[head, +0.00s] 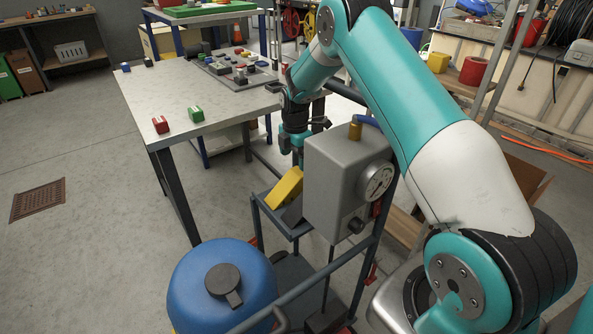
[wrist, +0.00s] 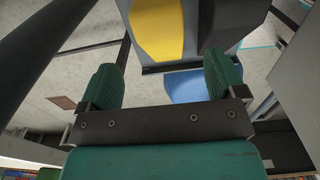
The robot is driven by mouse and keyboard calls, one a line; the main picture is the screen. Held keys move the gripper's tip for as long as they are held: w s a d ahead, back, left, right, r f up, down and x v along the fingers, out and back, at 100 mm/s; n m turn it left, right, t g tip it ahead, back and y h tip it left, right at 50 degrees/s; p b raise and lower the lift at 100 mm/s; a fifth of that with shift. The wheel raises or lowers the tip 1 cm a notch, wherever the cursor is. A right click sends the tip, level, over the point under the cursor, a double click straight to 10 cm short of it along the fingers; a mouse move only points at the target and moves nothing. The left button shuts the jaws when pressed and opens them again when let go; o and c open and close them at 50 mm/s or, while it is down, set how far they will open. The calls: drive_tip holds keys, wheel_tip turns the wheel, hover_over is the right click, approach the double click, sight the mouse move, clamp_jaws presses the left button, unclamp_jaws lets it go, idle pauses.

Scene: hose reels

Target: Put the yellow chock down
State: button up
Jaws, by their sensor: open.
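The yellow chock (head: 285,188) rests tilted on a small dark tray (head: 272,222) on the cart, left of a grey box with a gauge. In the wrist view the yellow chock (wrist: 158,30) is beyond the fingertips, beside a dark grey block (wrist: 222,22). My gripper (wrist: 168,80) is open, with its two green fingers apart and nothing between them. In the head view my gripper is just behind and above the chock, partly hidden by the grey box.
The grey gauge box (head: 335,182) stands right beside the tray. A blue tank (head: 215,290) is at the front of the cart. A workbench (head: 160,100) with a red block (head: 160,124) and a green block (head: 196,114) is at left. Open floor lies further left.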

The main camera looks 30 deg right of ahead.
wheel_tip(320, 180, up, 2)
drive_tip(key=shift+r, duration=0.1)
drive_tip(key=s+a+r+m+y, duration=0.1)
drive_tip(key=s+a+r+m, duration=0.2)
drive_tip(key=s+a+r, duration=0.5)
drive_tip(key=s+a+r+m+y, duration=0.1)
drive_tip(key=s+a+r+m, duration=0.2)
drive_tip(key=s+a+r, duration=0.5)
drive_tip(key=s+a+r+m, duration=0.1)
drive_tip(key=s+a+r, duration=0.1)
drive_tip(key=s, duration=0.4)
drive_tip(key=s+a+r+m+y, duration=0.1)
drive_tip(key=s+a+r+m, duration=0.1)
drive_tip(key=s+a, duration=0.2)
drive_tip(key=s+a+r+m+y, duration=0.1)
drive_tip(key=s+a, duration=0.3)
drive_tip(key=s, duration=0.6)
drive_tip(key=shift+r+m, duration=0.4)
drive_tip(key=shift+m, duration=0.3)
